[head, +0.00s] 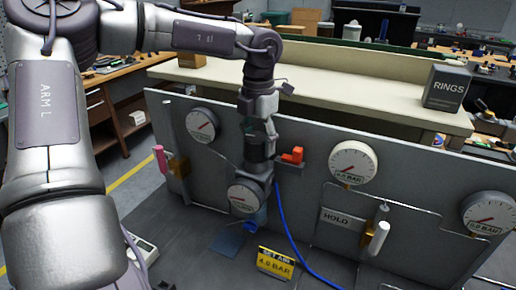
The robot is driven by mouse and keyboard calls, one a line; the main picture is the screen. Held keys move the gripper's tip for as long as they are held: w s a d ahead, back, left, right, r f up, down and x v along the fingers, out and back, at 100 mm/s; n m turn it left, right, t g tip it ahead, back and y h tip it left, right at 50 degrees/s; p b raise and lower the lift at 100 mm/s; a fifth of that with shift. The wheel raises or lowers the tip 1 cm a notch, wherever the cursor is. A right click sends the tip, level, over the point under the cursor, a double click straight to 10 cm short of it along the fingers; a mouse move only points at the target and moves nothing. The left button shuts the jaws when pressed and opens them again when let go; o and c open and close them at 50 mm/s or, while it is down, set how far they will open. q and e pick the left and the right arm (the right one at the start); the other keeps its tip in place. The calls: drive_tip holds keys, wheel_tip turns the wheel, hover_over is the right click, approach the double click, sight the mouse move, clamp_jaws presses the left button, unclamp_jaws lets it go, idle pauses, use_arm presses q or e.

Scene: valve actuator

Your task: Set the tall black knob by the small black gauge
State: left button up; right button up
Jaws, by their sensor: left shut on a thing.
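The tall black knob (256,151) stands upright on a panel-mounted unit, partly hidden by my gripper. The small gauge (245,196), white-faced with a dark rim, sits just below it; its needle is too small to read surely. My left gripper (258,135) reaches down from above and is shut on the knob's upper part. A blue bowl (256,219) hangs under the unit. A yellow and black sign (275,263) in front reads "SET AIR 4.0 BAR". My right gripper is not in view.
A red-orange handle (292,156) sits right beside the knob, with a blue hose (283,225) below. Larger gauges (353,162) and a HOLD plate (342,217) are on the grey panel (310,190). A pink handle (160,158) is left; a white one (378,238) is right.

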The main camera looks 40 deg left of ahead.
use_arm(q)
drive_tip(key=shift+m+b, duration=0.65)
drive_tip(key=shift+m, duration=0.95)
drive_tip(key=shift+d+r, duration=0.1)
drive_tip(key=o, duration=1.2)
drive_tip(key=shift+c, duration=0.2)
